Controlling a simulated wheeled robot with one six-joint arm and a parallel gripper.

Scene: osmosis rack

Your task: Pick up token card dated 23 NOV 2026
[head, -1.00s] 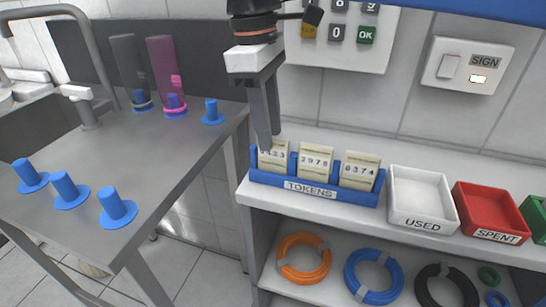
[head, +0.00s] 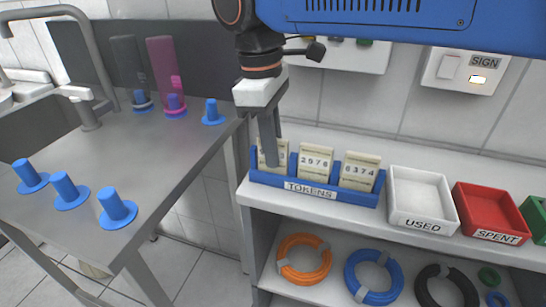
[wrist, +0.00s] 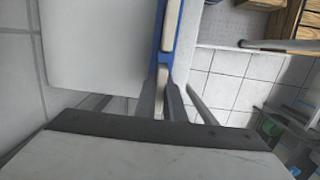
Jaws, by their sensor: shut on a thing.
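A blue rack labelled TOKENS (head: 253,177) stands on the shelf and holds three upright cream cards. The left card (head: 283,158) is partly hidden by my gripper, the middle card (head: 315,164) reads 2976 and the right card (head: 359,171) reads 6374. No date can be read on any card. My gripper (head: 270,158) points down at the left card, which is still in the rack. In the wrist view my gripper's fingers (wrist: 161,108) close on the cream edge of this card, beside the blue rack (wrist: 168,52).
A white USED tray (head: 420,222), a red SPENT tray (head: 490,237) and part of a green tray (head: 536,216) stand right of the rack. A metal bench (head: 150,165) with blue pegs is left. Coloured rings lie on the lower shelf. A keypad is on the wall behind.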

